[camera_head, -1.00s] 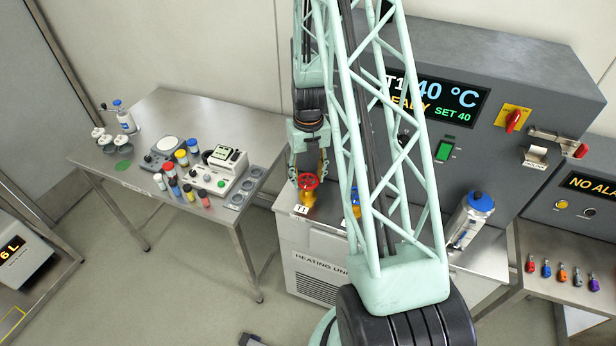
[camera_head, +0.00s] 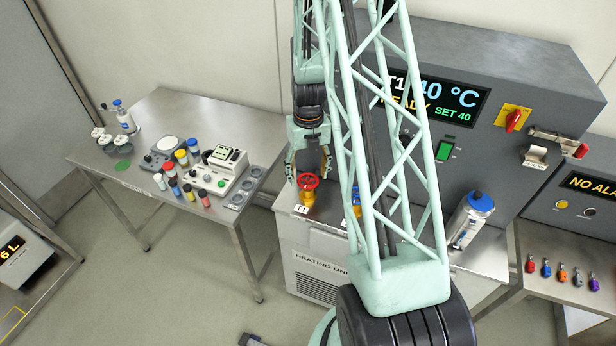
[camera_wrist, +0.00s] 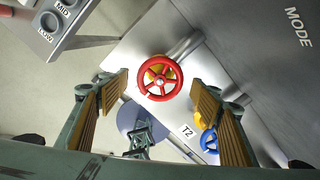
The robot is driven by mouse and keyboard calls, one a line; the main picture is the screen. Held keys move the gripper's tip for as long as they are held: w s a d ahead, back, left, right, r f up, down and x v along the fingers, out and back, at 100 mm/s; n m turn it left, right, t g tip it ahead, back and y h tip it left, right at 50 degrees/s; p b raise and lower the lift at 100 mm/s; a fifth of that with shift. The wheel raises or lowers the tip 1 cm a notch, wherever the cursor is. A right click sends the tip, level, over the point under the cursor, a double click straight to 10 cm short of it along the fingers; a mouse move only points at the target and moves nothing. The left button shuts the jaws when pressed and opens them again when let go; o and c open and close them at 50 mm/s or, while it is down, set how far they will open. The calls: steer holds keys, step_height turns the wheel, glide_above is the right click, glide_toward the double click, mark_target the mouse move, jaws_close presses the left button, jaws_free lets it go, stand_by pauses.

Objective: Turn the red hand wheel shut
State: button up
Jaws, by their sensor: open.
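The red hand wheel (camera_head: 308,181) sits on a yellow valve body (camera_head: 308,197) at the left end of the heating unit's ledge, beside a T1 label (camera_head: 301,209). In the wrist view the red hand wheel (camera_wrist: 161,78) shows its spokes and pale hub, beyond the fingertips and roughly centred between them. My gripper (camera_head: 307,170) is open above and just behind the wheel in the head view. In the wrist view the fingers of my gripper (camera_wrist: 160,82) stand wide apart with nothing between the pads. Contact with the wheel is not visible.
A blue wheel (camera_wrist: 209,140) on a second yellow valve stands close by with a T2 label (camera_wrist: 187,131). My arm partly hides it in the head view. The grey panel rises behind. A bench (camera_head: 150,104) with bottles and instruments stands left.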

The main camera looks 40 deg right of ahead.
mark_target(307, 180)
step_height(307, 180, up, 11)
stand_by(0.8)
steer(key=shift+f, duration=0.1)
stand_by(0.4)
steer(key=s+a+r+n+t+b, duration=0.1)
steer(key=s+a+r+n+b, duration=0.3)
steer(key=a+r+n, duration=0.45)
steer(key=s+a+r+n+t+b, duration=0.1)
steer(key=s+a+r+n+b, duration=0.1)
steer(key=a+r+n+b, duration=0.65)
steer(key=s+a+f+n+t+b, duration=0.1)
steer(key=s+a+n+b, duration=0.4)
steer(key=s+a+n, duration=0.3)
steer(key=s+a+f+n+t+b, duration=0.1)
steer(key=s+a+n+b, duration=0.3)
steer(key=s+a+n, duration=0.4)
steer(key=shift+s+n+b, duration=0.4)
steer(key=shift+s+n, duration=2.2)
steer(key=shift+n, duration=1.6)
